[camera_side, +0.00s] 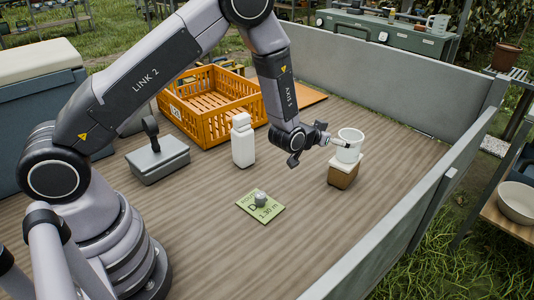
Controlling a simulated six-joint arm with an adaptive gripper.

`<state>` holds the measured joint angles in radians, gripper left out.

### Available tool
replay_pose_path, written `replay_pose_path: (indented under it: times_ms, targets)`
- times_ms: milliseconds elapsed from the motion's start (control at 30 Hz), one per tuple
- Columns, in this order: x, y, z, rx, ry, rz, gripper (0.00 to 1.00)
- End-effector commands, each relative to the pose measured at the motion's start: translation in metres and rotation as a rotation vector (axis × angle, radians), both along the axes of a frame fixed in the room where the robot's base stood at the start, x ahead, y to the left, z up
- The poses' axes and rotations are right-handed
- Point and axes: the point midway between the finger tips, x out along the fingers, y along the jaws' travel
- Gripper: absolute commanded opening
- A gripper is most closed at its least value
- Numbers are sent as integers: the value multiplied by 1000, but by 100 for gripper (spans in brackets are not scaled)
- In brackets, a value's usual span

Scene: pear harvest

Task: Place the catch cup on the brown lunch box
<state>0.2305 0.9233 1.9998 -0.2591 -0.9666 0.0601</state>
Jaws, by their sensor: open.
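The white catch cup (348,145) stands upright on top of the brown lunch box (343,175), which has a pale lid, at the right of the wooden deck. My gripper (334,141) is at the left side of the cup, pointing right toward its wall. The fingertips are small here and partly against the cup, so I cannot tell whether they touch it. The gripper is open.
A white bottle (243,142), an orange crate (212,105), a grey box with a handle (158,161) and a green card (261,208) with a small grey object on it stand left of the lunch box. Grey side walls (392,75) border the deck. The front deck is clear.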

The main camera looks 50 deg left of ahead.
Motion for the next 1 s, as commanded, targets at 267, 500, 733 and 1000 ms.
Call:
replay_pose_path:
  times_ms: [267, 500, 733, 1000]
  targets:
    - [-20, 2, 25, -11, 15, -1, 97]
    - [-61, 20, 129, -62, 163, -29, 97]
    - [-167, 47, 215, -67, 353, -55, 97]
    - [-327, 78, 250, -24, 565, -35, 97]
